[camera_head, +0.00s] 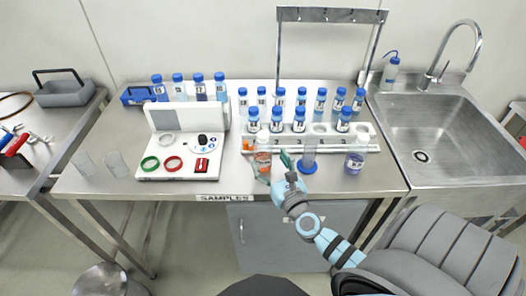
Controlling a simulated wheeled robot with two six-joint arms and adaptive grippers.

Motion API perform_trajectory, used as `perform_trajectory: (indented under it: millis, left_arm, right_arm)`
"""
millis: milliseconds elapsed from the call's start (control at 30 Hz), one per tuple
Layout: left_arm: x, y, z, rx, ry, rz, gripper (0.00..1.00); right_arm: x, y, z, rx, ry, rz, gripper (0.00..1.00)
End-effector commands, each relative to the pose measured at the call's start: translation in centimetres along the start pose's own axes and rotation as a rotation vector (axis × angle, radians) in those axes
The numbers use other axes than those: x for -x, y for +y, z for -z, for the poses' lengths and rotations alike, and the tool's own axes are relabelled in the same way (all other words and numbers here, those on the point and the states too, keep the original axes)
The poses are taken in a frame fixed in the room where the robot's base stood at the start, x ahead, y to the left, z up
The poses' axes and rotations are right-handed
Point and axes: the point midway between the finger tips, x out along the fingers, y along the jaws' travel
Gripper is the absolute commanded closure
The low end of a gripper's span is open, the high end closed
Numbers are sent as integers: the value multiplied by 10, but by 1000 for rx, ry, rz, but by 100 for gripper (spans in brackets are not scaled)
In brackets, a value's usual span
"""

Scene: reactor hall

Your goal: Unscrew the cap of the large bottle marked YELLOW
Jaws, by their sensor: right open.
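A large bottle with a white cap and orange contents (262,158) stands at the front of the table, left of centre. Its label is too small to read. Another large bottle with a pale cap and purplish contents (355,160) stands further right, and its label is also unreadable. I cannot tell from lettering which one is marked YELLOW. My right gripper (275,169) is open at the orange bottle, one finger in front of its lower part and the other just to its right. I cannot tell whether it touches the bottle. My left gripper is out of view.
A clear cylinder on a blue base (308,166) stands close right of my gripper. Behind is a white rack (300,140) with several blue-capped bottles. A white device panel (182,158) lies left, with two small beakers beyond it. A sink (430,130) is at right.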

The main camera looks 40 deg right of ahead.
Motion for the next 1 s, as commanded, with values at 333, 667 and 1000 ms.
perform_trajectory:
  millis: [333, 667, 1000]
  left_arm:
    - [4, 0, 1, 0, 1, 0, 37]
    - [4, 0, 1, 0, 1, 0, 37]
    - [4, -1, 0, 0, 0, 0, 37]
  right_arm:
    - [-51, 2, -4, 1, -1, -1, 32]
    - [-50, 3, -4, 2, -1, -2, 61]
    - [-50, 3, -5, 2, -1, -2, 87]
